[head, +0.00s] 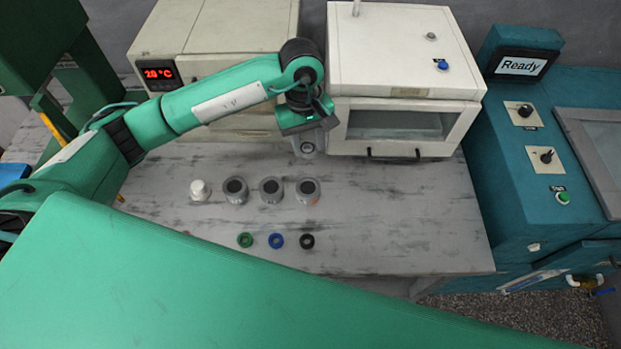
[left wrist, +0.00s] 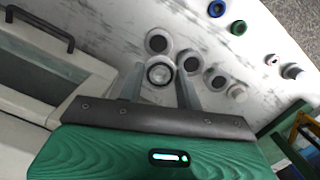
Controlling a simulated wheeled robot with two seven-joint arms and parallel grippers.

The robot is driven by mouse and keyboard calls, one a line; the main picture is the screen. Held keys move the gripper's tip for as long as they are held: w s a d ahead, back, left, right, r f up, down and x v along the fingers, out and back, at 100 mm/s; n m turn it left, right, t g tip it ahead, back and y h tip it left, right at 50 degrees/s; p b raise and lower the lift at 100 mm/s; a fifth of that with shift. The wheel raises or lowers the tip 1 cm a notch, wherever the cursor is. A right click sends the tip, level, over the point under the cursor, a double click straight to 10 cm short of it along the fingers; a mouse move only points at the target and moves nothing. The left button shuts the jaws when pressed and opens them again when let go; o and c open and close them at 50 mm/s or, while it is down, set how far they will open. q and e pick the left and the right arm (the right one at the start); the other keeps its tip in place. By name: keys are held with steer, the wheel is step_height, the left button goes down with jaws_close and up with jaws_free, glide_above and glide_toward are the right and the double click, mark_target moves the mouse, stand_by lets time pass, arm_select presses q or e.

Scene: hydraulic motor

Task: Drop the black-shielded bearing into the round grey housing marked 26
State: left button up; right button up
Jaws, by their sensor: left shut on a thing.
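The black-shielded bearing (head: 307,241) appears to be the black ring lying at the right end of a row of rings. Three round grey housings with dark openings stand behind them: left (head: 235,189), middle (head: 271,189) and right (head: 308,191). Their markings are too small to read. My left gripper (head: 307,145) is behind the right housing, shut on a round grey part (head: 307,149). In the left wrist view this part (left wrist: 160,73) sits between the fingers, with a pale centre. The black ring is not visible there. My right gripper is not in view.
A green ring (head: 245,240) and a blue ring (head: 277,240) lie beside the black one. A white part (head: 199,190) stands left of the housings. A white cabinet (head: 400,80) is close beside the gripper. The table's right side is clear.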

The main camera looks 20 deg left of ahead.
arm_select(q)
steer(key=p, duration=0.3)
glide_above(308, 188)
step_height(308, 188, down, 12)
steer(key=shift+w+a+r, duration=0.1)
steer(key=shift+w+r, duration=0.05)
steer(key=shift+r, duration=0.1)
step_height(308, 188, down, 4)
steer(key=shift+r+p, duration=0.1)
steer(key=shift+p, duration=0.65)
steer(key=shift+f, duration=0.3)
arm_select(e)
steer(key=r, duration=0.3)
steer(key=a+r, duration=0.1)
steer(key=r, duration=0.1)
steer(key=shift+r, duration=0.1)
